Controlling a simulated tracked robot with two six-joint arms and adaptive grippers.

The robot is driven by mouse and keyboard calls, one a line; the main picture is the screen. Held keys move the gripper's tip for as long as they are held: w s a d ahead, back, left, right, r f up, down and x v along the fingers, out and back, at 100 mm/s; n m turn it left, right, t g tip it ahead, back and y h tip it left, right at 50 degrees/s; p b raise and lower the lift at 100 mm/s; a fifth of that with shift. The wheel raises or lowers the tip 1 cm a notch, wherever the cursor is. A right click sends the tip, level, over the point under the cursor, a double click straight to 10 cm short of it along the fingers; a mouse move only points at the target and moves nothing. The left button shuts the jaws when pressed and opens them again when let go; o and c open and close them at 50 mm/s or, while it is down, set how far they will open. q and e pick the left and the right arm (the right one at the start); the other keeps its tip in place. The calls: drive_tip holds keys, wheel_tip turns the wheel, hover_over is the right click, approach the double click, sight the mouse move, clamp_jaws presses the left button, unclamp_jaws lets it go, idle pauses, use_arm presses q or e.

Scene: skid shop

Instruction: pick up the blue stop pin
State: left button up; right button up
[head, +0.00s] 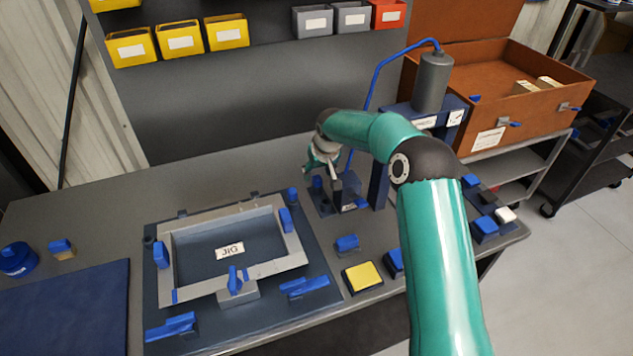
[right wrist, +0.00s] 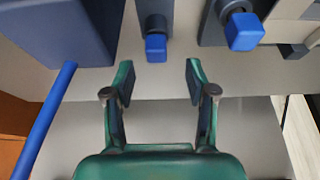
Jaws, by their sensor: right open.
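A small upright blue piece (head: 317,182) stands at the left of the press base, just below my right gripper (head: 322,166) in the head view. It looks like the blue stop pin, though I cannot be sure. In the right wrist view, a blue-capped post (right wrist: 156,47) shows ahead of the gap between the fingers of my right gripper (right wrist: 158,82). The fingers are apart with nothing between them, not touching it. Another blue-topped post (right wrist: 245,30) stands to its right. My left gripper is out of view.
The press (head: 378,185), with a grey cylinder (head: 433,82) and a blue hose (head: 370,95), stands close by my right gripper. A jig (head: 180,285) with several blue clamps lies to the left. A yellow-topped block (head: 362,277) lies in front. The back left bench is clear.

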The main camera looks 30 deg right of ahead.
sight(317, 177)
drive_tip(key=x, duration=0.1)
drive_tip(key=p+x, duration=0.1)
drive_tip(key=x, duration=0.1)
drive_tip(key=p+x, duration=0.1)
drive_tip(key=shift+w+d+f, duration=0.1)
drive_tip(key=shift+w+d, duration=0.05)
drive_tip(key=shift+d, duration=0.15)
drive_tip(key=shift+w+f, duration=0.2)
drive_tip(key=shift+f, duration=0.3)
clamp_jaws()
drive_tip(key=shift+r, duration=0.15)
